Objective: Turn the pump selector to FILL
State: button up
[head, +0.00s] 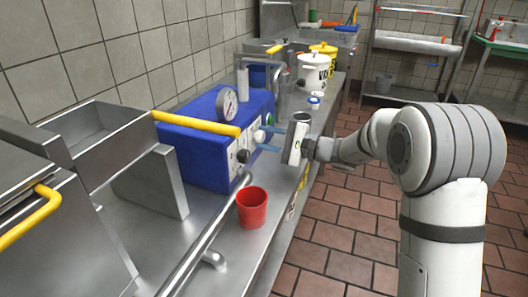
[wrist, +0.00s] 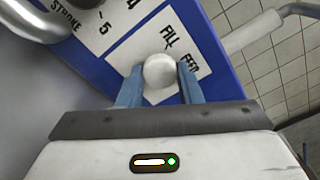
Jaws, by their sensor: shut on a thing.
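The pump is a blue box (head: 190,157) with a round gauge on top and a pale front panel, standing on the steel counter. Its selector is a round white knob (wrist: 159,71) beside the printed words FILL and FEED. I see no pointer mark on the knob, so I cannot tell its setting. My gripper (head: 265,139) reaches the pump's front from the right. In the wrist view its two blue fingers (wrist: 160,76) are shut on the knob, one on each side. The fingers hide part of the panel around the knob.
A yellow-gripped handle (head: 198,124) runs across above the pump's front. A red cup (head: 252,208) stands on the counter before the pump, near a bent steel pipe (head: 203,238). White and yellow pots stand behind. The tiled floor at right is clear.

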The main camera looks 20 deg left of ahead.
jog(key=shift+d+f+n+b, duration=0.1)
jog(key=shift+f+n+b, duration=0.1)
jog(key=shift+n+b, duration=1)
jog(key=shift+r+b, duration=0.1)
jog(key=shift+b, duration=0.2)
jog(key=o, duration=1)
jog(key=shift+r, duration=0.1)
jog(key=shift+s+d+p, duration=0.15)
jog(key=shift+d+p, duration=0.3)
jog(key=shift+d, duration=1.5)
jog(key=shift+s+d+p, duration=0.15)
jog(key=shift+d+p, duration=0.3)
jog(key=shift+d, duration=1.45)
